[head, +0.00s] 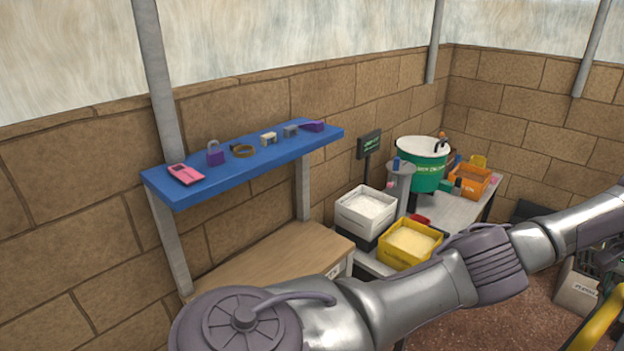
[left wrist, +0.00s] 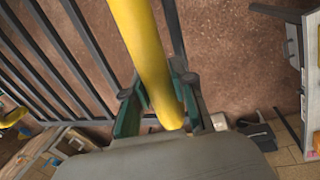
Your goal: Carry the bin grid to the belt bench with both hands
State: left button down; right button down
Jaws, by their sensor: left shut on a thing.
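A yellow bar (left wrist: 146,45) runs between the green fingers of my left gripper (left wrist: 160,95) in the left wrist view, and the gripper is shut on it. Dark parallel bars (left wrist: 60,60), apparently of the bin grid, lie beside and below it. How the bar joins them is not clear. In the head view a yellow bar (head: 600,322) shows at the lower right edge, near the end of my left arm. The rest of the grid is outside that view. My right gripper is in neither view. I cannot tell which surface is the belt bench.
A grey bench (head: 462,205) along the wall holds a green drum (head: 422,165), a white bin (head: 366,210), a yellow bin (head: 409,246) and an orange bin (head: 470,181). A blue shelf (head: 240,165) with small items hangs over a wooden top (head: 270,262). Brown floor (head: 520,318) shows at lower right.

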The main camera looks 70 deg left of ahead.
aim_at(285, 275)
jog(key=i+l, duration=0.1)
jog(key=i, duration=1.2)
jog(key=i+u, duration=0.2)
jog(key=u, duration=3.2)
